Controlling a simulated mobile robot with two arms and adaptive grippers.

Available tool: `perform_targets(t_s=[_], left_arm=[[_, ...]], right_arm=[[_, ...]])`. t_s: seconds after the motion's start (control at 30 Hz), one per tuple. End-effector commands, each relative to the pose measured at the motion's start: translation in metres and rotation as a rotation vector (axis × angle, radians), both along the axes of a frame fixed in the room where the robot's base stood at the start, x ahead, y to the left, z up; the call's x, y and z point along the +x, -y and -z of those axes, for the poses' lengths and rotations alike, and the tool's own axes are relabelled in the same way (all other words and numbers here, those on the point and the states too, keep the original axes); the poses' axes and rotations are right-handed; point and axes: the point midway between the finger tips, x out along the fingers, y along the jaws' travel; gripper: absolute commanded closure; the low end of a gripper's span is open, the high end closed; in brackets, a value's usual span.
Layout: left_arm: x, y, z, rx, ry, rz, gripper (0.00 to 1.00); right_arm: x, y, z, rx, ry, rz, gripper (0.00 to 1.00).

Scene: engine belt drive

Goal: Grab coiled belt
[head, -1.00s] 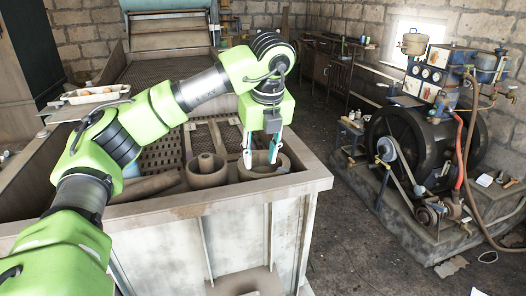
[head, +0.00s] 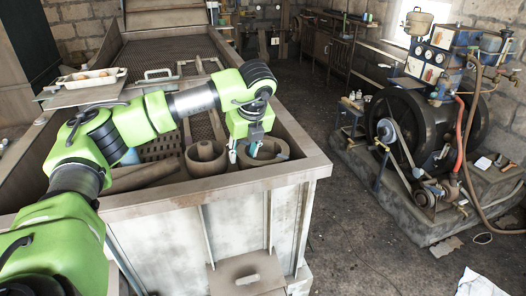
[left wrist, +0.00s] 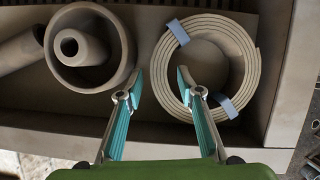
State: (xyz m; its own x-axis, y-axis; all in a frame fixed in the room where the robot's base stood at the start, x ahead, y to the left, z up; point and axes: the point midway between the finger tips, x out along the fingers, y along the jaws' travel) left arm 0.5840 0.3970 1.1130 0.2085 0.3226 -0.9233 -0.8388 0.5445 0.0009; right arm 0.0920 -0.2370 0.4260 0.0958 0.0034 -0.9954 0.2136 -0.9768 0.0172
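The coiled belt (left wrist: 239,48) is a flat grey-tan roll with two blue-grey ties. It lies in the near right corner of the big bin; in the head view the coil (head: 276,157) is partly behind my gripper. My left gripper (head: 243,152) is open above the bin's front part. My right gripper is not in view.
A round hollow pot-like part (head: 206,160) sits left of the coil, with a tube (head: 140,177) beyond it. The bin's front rim (head: 180,194) and right wall are close. The engine (head: 410,120) with its flywheel stands to the right across open floor.

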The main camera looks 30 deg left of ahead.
Motion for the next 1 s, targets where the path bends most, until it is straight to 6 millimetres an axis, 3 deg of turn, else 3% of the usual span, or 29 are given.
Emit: perform_targets(t_s=[0.03,0.2,0.43,0.57,0.6,0.87,1.0], left_arm=[[0.001,-0.004,0.003,0.000,-0.004,-0.002,0.66],[0.005,-0.009,0.021,0.001,-0.001,-0.002,0.66],[0.005,-0.009,0.023,0.000,0.000,-0.001,0.66],[0.005,-0.009,0.023,0.000,0.000,0.000,0.97],[0.005,-0.008,0.023,0.000,0.000,0.000,1.00],[0.006,-0.008,0.021,-0.001,0.004,-0.001,1.00],[0.007,-0.008,0.010,-0.002,0.007,-0.001,1.00]], right_arm=[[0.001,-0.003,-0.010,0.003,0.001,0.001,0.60],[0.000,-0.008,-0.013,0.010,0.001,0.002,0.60],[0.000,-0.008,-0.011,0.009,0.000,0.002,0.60],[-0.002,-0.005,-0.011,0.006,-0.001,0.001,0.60],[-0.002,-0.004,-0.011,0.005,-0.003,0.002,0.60],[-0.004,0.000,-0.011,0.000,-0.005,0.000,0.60],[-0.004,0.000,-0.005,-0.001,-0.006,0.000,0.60]])
